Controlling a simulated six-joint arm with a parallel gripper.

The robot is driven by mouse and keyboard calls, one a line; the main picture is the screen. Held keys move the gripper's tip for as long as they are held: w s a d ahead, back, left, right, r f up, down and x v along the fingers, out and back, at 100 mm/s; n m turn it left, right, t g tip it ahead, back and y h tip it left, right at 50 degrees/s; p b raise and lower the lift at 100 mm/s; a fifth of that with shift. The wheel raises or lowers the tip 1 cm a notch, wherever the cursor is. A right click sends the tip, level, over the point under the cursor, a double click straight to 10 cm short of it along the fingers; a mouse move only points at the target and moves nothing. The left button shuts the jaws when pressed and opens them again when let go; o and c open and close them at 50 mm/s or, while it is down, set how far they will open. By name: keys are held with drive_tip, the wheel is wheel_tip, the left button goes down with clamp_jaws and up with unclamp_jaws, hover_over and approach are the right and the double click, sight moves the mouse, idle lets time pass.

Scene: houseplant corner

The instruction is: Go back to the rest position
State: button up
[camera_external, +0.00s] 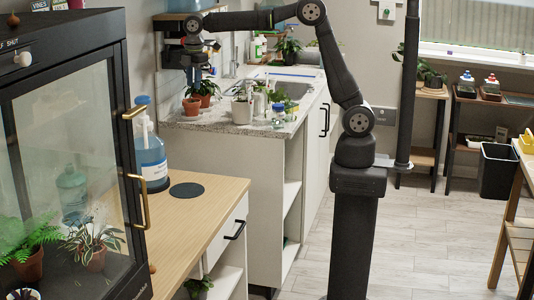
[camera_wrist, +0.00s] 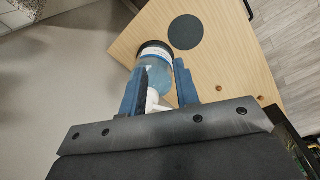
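My gripper (camera_wrist: 162,66) shows in the wrist view with its two blue-grey fingers apart and nothing clasped between them. In the external view my arm reaches left over the counter, and its wrist end (camera_external: 190,55) hangs pointing down at the upper left. A blue bottle with a white pump (camera_external: 151,150) stands on the wooden table at the left. In the wrist view the bottle (camera_wrist: 155,52) shows beyond and between the fingers, partly hidden by them.
The wooden table (camera_external: 215,205) carries a dark round disc (camera_external: 187,190). A glass-door cabinet (camera_external: 70,130) with plants stands at the far left. The counter (camera_external: 240,127) by the sink holds potted plants and small bottles near my wrist. The floor at right is mostly open.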

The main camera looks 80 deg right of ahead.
drive_tip(key=shift+s+a, duration=0.25)
drive_tip(key=shift+a, duration=0.8)
drive_tip(key=shift+s+a, duration=0.25)
drive_tip(key=shift+a, duration=0.75)
drive_tip(key=shift+o, duration=0.3)
